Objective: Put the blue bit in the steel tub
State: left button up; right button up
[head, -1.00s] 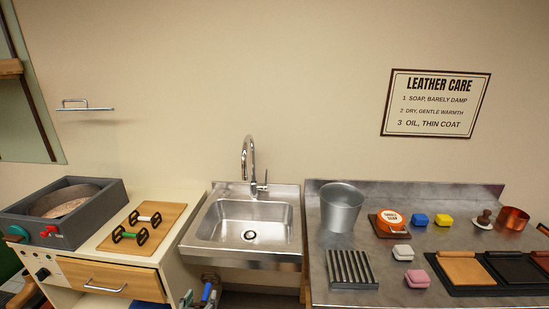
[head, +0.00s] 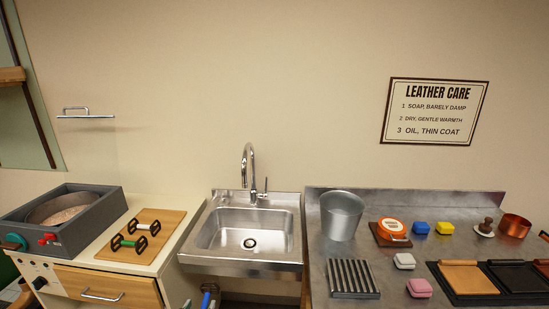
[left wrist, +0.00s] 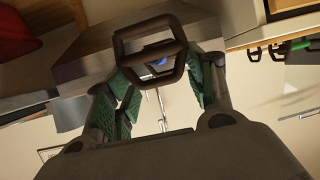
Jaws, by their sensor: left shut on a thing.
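The blue bit hangs at my left gripper (left wrist: 160,78), whose green-padded fingers are shut on it. In the left wrist view its dark ring fills the upper middle, and a small patch of blue (left wrist: 160,62) shows through the ring. In the head view, the blue part (head: 206,300) shows at the bottom edge, in front of and below the sink, with green pads beside it. The steel tub (head: 342,215) stands upright on the steel counter, right of the sink. The tub's inside bottom is hidden. My right gripper is out of view.
The sink (head: 247,237) and tap (head: 249,170) lie left of the tub. A slatted rack (head: 353,278) is in front of the tub, and an orange tin (head: 391,228) is to its right. A wooden board (head: 158,222) with green and white bits is at left.

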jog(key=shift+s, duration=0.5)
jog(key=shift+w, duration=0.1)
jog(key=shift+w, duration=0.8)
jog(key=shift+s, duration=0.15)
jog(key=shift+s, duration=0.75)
